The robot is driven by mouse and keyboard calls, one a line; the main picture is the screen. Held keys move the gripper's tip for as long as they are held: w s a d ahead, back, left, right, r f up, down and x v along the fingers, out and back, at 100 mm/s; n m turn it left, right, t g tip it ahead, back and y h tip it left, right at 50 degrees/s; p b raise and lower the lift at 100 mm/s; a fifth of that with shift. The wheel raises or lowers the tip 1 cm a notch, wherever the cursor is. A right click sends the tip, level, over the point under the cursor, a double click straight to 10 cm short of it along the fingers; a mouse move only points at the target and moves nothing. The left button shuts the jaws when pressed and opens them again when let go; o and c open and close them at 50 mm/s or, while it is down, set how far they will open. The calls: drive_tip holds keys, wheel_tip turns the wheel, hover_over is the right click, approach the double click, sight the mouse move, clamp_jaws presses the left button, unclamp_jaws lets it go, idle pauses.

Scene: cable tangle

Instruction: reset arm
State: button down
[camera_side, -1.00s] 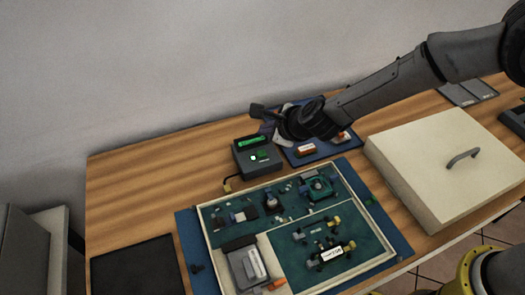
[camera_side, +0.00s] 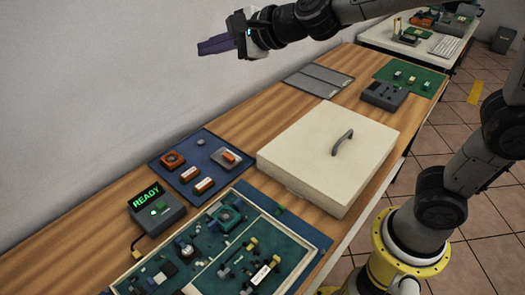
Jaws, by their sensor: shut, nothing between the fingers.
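My gripper (camera_side: 217,45) is at the upper left of the side view, raised above the table and in front of the wall. Its dark purplish fingers point left, are together and hold nothing. My arm reaches in from the right to it. No object is close to the fingers.
A cream tray (camera_side: 180,277) with a green board and small parts lies at the front. A box (camera_side: 156,211) reading "READY" stands left of a blue mat (camera_side: 163,184) with orange parts. A large cream lid (camera_side: 316,137) with a grey handle sits centrally. Bare wood separates several items.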

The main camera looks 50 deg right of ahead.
drive_tip(key=s+d+r+n, duration=0.2)
drive_tip(key=s+d+n, duration=0.25)
drive_tip(key=s, duration=0.35)
drive_tip(key=s+d+f+n+g+h, duration=0.1)
drive_tip(key=s+d+f+n+g, duration=0.1)
drive_tip(key=s+f+n, duration=0.2)
drive_tip(key=s+d+f+n+g+h, duration=0.1)
drive_tip(key=s+f+n, duration=0.4)
drive_tip(key=s, duration=0.5)
drive_tip(key=s+d+f+n+g+h, duration=0.1)
drive_tip(key=s+d+f+n+g, duration=0.3)
drive_tip(key=s+n, duration=0.3)
drive_tip(key=shift+s+f, duration=0.25)
drive_tip(key=shift+s, duration=0.2)
